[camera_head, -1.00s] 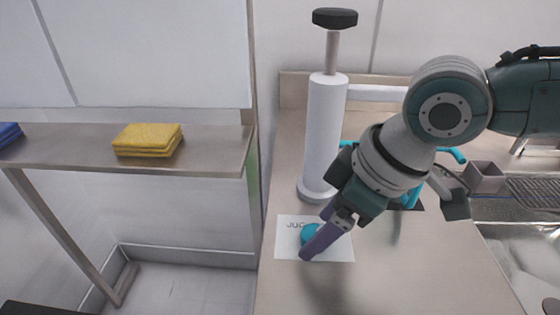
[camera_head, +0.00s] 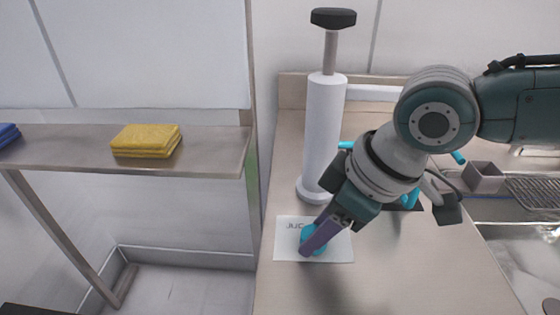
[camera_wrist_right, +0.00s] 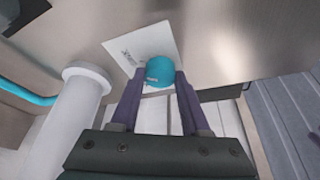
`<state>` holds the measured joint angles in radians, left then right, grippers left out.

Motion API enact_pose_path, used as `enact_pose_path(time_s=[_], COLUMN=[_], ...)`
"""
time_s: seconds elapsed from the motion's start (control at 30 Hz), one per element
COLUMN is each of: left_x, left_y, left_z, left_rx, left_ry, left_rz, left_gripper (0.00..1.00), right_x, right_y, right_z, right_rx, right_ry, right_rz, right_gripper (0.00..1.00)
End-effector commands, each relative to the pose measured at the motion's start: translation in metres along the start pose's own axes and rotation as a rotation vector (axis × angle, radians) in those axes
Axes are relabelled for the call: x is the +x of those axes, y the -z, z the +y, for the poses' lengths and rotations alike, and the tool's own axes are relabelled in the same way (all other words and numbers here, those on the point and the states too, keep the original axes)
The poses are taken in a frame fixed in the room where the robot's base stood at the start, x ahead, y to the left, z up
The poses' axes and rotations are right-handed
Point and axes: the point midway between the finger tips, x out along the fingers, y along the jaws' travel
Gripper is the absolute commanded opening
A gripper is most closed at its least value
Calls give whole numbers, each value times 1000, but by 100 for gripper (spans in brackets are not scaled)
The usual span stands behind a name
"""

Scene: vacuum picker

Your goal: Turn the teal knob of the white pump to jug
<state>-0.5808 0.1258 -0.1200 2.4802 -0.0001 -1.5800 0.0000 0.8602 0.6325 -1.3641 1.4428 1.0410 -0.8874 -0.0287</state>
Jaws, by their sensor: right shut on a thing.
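The white pump (camera_head: 322,135) stands upright on the counter with a black T-handle (camera_head: 333,18) on top. The teal knob (camera_head: 308,232) sits on a white label card (camera_head: 340,246) in front of the pump, with dark lettering partly readable beside it. My right gripper (camera_head: 312,243) reaches down from the right, its purple fingers at the knob. In the right wrist view the knob (camera_wrist_right: 160,70) sits between the two fingertips, which are shut on it. The fingers hide part of the knob and card in the head view. My left gripper is not in view.
A teal hose (camera_head: 457,157) and a small grey box (camera_head: 484,177) lie behind my right arm, beside a sink (camera_head: 520,250) at the right. A steel shelf (camera_head: 210,150) with yellow cloths (camera_head: 146,140) is at the left. The front counter is clear.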

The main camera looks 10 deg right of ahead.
Motion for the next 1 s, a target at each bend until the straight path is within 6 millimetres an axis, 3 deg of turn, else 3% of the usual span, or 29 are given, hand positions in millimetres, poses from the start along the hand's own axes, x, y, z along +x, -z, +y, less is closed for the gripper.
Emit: enact_pose_path(time_s=[0.53, 1.0], left_x=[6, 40], left_y=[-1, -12], left_z=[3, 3], left_rx=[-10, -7], left_ry=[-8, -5], left_rz=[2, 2], left_gripper=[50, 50], right_x=[1, 4], right_y=[0, 0], right_z=[0, 3], right_rx=[-65, -421], right_ry=[29, 177], right_rz=[2, 4], right_gripper=[0, 0])
